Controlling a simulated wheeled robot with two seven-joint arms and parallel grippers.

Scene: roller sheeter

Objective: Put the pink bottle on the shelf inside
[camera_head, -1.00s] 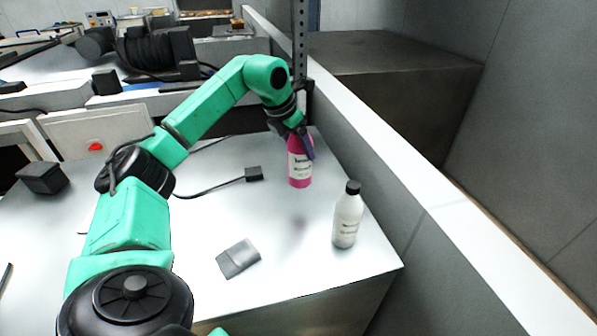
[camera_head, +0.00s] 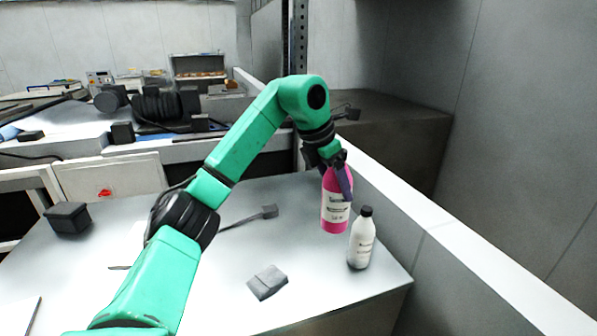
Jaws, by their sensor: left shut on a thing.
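The pink bottle (camera_head: 336,205) with a white label is upright near the right edge of the light metal table (camera_head: 215,290). My left gripper (camera_head: 338,170) is shut on its upper part from above, and its fingers hide the bottle's top. I cannot tell whether the bottle's base touches the table. A white bottle (camera_head: 362,240) with a black cap stands just to the right and nearer. My right gripper is not in view. I cannot make out a shelf for certain.
A low light wall (camera_head: 440,232) runs along the table's right side. A dark box-like surface (camera_head: 400,125) lies beyond it. A grey flat item (camera_head: 267,282), a black block (camera_head: 68,218) and a cable plug (camera_head: 268,211) lie on the table.

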